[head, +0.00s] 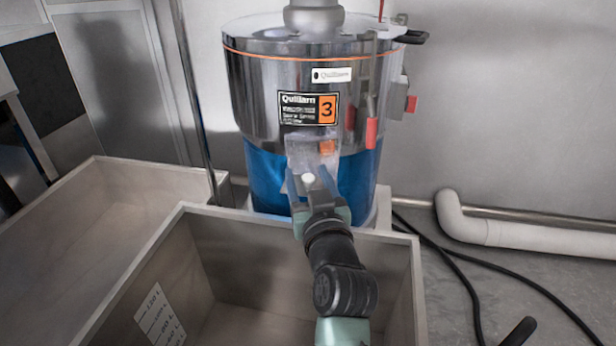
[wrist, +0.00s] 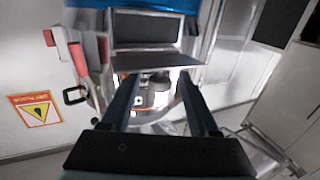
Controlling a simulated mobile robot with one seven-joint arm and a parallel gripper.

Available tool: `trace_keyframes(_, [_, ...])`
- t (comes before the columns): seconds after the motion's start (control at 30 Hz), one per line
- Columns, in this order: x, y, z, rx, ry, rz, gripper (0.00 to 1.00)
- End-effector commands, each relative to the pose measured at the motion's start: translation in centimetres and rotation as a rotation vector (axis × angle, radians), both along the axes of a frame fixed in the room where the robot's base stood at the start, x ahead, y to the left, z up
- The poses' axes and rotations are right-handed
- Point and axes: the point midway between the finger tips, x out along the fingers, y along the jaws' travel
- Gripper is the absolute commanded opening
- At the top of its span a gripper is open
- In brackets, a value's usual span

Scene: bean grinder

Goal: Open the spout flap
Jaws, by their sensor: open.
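The bean grinder (head: 255,85) is a shiny steel drum with a blue lower part and a label marked 3. Its metal spout (head: 303,152) projects from the front, just beyond my gripper (head: 310,173). In the wrist view, the spout (wrist: 148,30) appears as a grey box-shaped part near the top. A flat grey plate, which looks like the spout flap (wrist: 145,61), lies along its edge. My gripper (wrist: 157,77) is open, its two fingers spread on either side with nothing visible held between them. I cannot tell whether the fingertips touch the flap.
An open bin (head: 228,222) stands under my arm in front of the grinder, with another bin (head: 105,170) to its left. Red-handled latches (head: 371,133) hang on the grinder's right side. A white pipe (head: 520,233) and black cables (head: 462,262) lie at right.

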Motion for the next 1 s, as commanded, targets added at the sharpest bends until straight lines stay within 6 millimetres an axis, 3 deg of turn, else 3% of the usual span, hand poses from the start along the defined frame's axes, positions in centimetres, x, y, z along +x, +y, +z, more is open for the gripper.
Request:
trace_keyframes(0.13, [0.0, 0.0, 0.0, 0.0, 0.0, 0.0, 0.57])
trace_keyframes(0.47, [0.0, 0.0, 0.0, 0.0, 0.0, 0.0, 0.0])
trace_keyframes(1.0, [0.1, 0.0, 1.1, 0.016, 0.075, 0.001, 0.0])
